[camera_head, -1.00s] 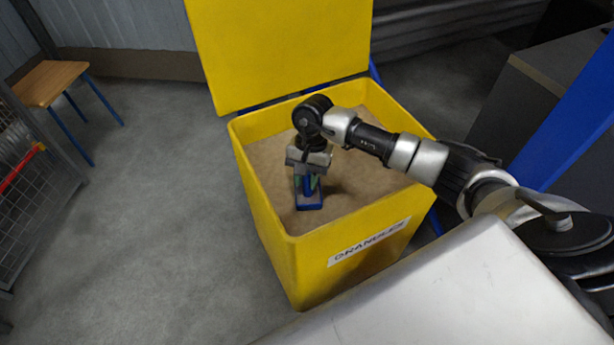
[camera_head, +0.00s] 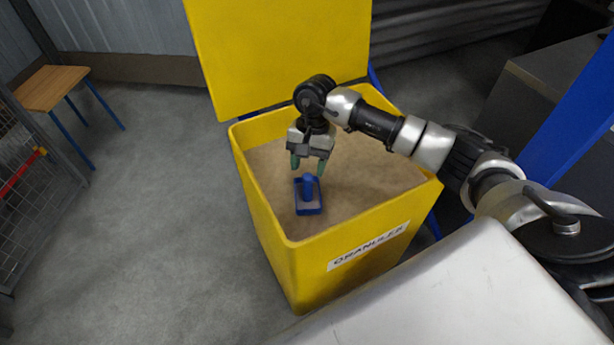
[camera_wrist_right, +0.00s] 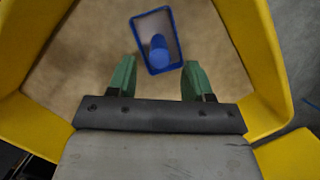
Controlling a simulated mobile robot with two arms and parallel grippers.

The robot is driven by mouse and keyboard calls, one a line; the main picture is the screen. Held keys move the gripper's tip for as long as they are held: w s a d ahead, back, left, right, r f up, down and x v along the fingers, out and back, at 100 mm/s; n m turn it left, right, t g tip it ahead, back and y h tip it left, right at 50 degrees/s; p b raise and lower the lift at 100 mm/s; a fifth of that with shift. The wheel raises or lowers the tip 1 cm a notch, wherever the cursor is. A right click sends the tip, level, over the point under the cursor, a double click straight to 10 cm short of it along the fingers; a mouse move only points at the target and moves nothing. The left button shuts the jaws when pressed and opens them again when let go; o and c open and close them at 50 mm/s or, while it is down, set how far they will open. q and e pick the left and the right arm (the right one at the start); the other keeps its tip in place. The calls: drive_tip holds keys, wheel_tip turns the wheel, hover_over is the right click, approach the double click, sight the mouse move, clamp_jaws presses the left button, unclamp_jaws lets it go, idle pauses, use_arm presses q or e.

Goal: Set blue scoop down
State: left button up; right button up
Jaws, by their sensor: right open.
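The blue scoop (camera_head: 308,204) lies on the tan granules (camera_head: 362,186) inside the open yellow bin (camera_head: 262,216). Its handle points up toward my gripper. My right gripper (camera_head: 308,168) is open above the scoop, its green fingertips apart and empty. In the right wrist view the scoop (camera_wrist_right: 153,68) shows between and beyond the fingertips (camera_wrist_right: 157,82), clear of both. The scoop's tray looks pale inside. My left gripper is not in view.
The bin's lid (camera_head: 280,50) stands raised at the back. The bin's walls surround my gripper. A wooden stool (camera_head: 50,88) and a wire rack (camera_head: 25,190) stand at the left. The floor between is clear.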

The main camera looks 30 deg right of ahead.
drive_tip(key=v, duration=0.6)
drive_tip(key=shift+r+p, duration=0.25)
drive_tip(key=shift+p, duration=0.05)
